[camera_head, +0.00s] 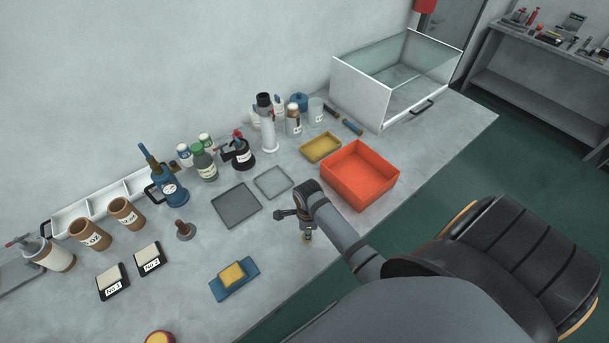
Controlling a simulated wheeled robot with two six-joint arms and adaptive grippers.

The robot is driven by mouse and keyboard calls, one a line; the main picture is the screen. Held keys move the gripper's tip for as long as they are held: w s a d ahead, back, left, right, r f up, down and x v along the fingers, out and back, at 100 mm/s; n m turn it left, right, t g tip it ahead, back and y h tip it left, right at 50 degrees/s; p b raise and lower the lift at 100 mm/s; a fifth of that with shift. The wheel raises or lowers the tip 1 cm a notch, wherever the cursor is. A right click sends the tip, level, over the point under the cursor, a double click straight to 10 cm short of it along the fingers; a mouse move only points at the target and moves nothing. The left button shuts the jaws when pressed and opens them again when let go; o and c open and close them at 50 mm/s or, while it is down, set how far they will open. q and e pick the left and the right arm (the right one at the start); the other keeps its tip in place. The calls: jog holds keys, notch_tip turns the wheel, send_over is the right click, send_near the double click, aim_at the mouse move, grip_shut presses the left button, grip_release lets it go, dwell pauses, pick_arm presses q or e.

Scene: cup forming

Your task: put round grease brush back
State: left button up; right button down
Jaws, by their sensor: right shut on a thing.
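My right gripper (306,227) is shut near the front edge of the table, right of the grey trays. A small light-tipped thing (307,237) shows just below its fingers. It may be the round grease brush, but the gripper hides most of it. I cannot tell whether that is another brush. My left gripper is not in view.
Near the right gripper are the dark grey tray (236,206), light tray (272,182) and orange bin (364,179). Bottles (205,166) line the back. Brown cups (126,213) and a sponge on a blue block (243,287) are left.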

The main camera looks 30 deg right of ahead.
jog(key=c, duration=1.7)
grip_release()
jog(key=shift+a, duration=0.1)
jog(key=o, duration=0.3)
jog(key=shift+s+a+r, duration=0.1)
jog(key=shift+s+a, duration=0.05)
jog(key=shift+o, duration=1)
jog(key=shift+s+a+r, duration=0.1)
jog(key=shift+s+a, duration=0.05)
jog(key=shift+s, duration=0.05)
jog(key=shift+w, duration=0.1)
jog(key=shift+w+d, duration=0.1)
jog(key=shift+d, duration=0.1)
jog(key=shift+w, duration=0.1)
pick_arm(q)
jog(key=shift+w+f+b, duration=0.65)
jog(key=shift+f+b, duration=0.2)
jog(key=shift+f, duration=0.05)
pick_arm(e)
notch_tip(320, 180, up, 12)
